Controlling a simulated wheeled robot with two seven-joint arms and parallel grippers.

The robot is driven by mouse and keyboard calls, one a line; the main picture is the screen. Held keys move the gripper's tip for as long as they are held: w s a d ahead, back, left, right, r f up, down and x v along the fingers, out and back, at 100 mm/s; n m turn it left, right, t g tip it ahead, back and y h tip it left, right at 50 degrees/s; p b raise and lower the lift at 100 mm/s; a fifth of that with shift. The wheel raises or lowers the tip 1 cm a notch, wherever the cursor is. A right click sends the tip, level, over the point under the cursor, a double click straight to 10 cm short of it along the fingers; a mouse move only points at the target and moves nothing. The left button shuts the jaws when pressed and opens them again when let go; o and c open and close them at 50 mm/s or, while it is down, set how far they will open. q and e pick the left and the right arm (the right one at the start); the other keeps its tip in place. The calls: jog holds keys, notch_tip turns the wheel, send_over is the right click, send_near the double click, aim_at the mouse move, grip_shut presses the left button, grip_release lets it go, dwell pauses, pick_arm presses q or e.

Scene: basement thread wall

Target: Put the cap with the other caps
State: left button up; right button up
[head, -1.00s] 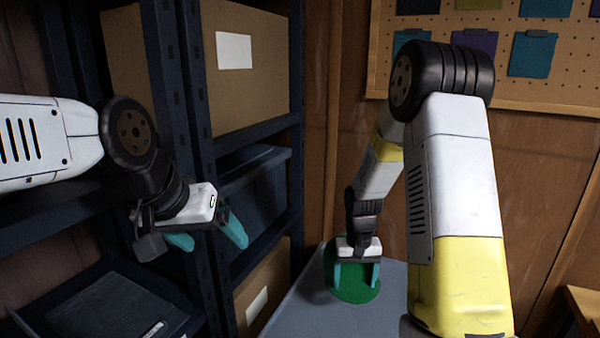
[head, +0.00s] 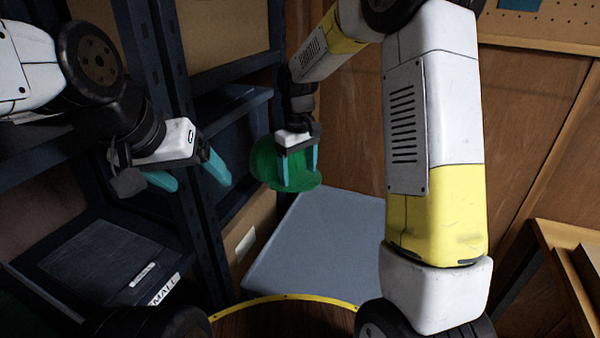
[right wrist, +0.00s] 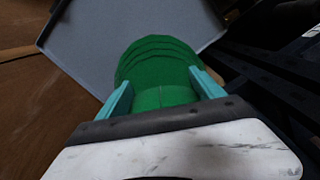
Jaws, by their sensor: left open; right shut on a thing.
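The green cap (head: 267,162) is held by my right gripper (head: 300,182), whose teal fingers are shut on it. The cap is in the air in front of the shelving, above the far left side of the grey surface. In the right wrist view the cap (right wrist: 160,64) shows its curved crown between the two fingers (right wrist: 160,95). My left gripper (head: 190,178) is open and empty at the left, in front of the shelf posts. I see no other caps that I can make out.
A grey-blue flat surface (head: 325,235) lies clear below the cap. Dark shelving (head: 205,220) with a bin (head: 232,120) stands at the left. A labelled dark box (head: 110,262) sits low left. A yellow-rimmed round wooden top (head: 285,318) is at the bottom.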

jog(key=r, duration=0.1)
jog(key=s+d+r+m, duration=0.1)
jog(key=r+m, duration=0.1)
jog(key=r, duration=0.1)
jog(key=shift+s+d, duration=0.25)
jog(key=shift+d, duration=0.15)
jog(key=shift+s+d+r+m, duration=0.1)
jog(key=shift+r+m, duration=0.15)
jog(key=shift+m, duration=0.15)
jog(key=shift+w+r, duration=0.15)
jog(key=shift+w, duration=0.05)
jog(key=w+a+m, duration=0.1)
jog(key=w+a, duration=0.1)
jog(key=w+a+m, duration=0.2)
jog(key=w, duration=0.1)
jog(key=w+a+m, duration=0.1)
jog(key=w+a, duration=0.1)
jog(key=w, duration=0.1)
jog(key=shift+w+a+m, duration=0.2)
jog(key=shift+m, duration=0.1)
jog(key=shift+d+f, duration=0.15)
jog(key=shift+f, duration=0.1)
jog(key=s+d+f, duration=1.1)
jog(key=d+f, duration=0.4)
jog(key=f, duration=0.2)
jog(key=shift+s, duration=0.2)
jog(key=shift+r, duration=0.1)
